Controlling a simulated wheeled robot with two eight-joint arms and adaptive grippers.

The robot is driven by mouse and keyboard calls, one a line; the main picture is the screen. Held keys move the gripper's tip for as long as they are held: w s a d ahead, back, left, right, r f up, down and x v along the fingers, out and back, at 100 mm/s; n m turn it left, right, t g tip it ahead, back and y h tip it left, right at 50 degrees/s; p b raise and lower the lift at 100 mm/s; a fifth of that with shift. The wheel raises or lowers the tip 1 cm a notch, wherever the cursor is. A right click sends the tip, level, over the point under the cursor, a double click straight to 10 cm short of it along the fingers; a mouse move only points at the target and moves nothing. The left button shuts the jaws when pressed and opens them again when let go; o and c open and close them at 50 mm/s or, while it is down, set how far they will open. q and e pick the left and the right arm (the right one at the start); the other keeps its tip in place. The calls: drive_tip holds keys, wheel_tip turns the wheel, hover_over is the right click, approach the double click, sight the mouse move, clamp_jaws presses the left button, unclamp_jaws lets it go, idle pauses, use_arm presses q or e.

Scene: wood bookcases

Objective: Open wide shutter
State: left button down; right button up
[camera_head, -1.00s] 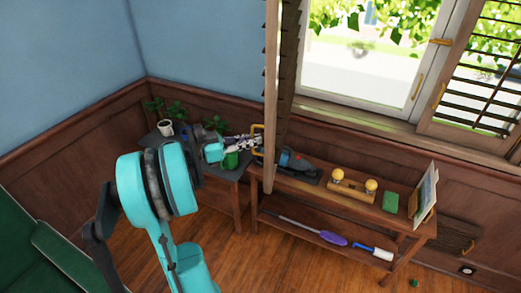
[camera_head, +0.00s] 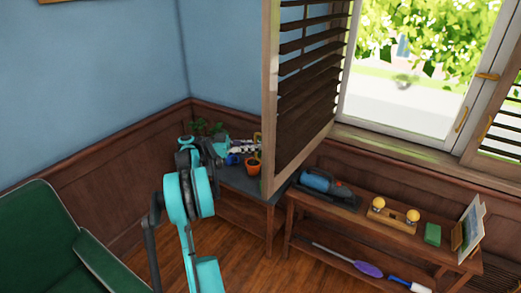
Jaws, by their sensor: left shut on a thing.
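The wide shutter (camera_head: 270,110) is a tall wooden frame with dark slats, left of the window. It stands swung out from the window, with its slatted face now showing. A yellow handle (camera_head: 257,138) sits on the left edge of its frame. My left gripper (camera_head: 250,147) is at this handle, shut on it, at the end of my teal arm coming up from below. The fingertips are small and partly hard to make out. My right gripper is not in view.
A low wooden shelf (camera_head: 350,222) under the window holds a blue tool (camera_head: 324,184), a yellow-knobbed block (camera_head: 394,215) and a green block (camera_head: 432,234). A dark corner table (camera_head: 255,184) carries an orange pot (camera_head: 254,165). A green chair (camera_head: 38,235) stands at the left.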

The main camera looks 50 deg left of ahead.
use_arm(q)
drive_tip(key=shift+s+f, duration=0.1)
drive_tip(key=c, duration=1.6)
unclamp_jaws()
drive_tip(key=shift+s, duration=0.1)
drive_tip(key=shift+c, duration=0.2)
drive_tip(key=shift+a, duration=0.1)
drive_tip(key=v, duration=0.7)
drive_tip(key=shift+s, duration=0.15)
drive_tip(key=shift+a, duration=0.15)
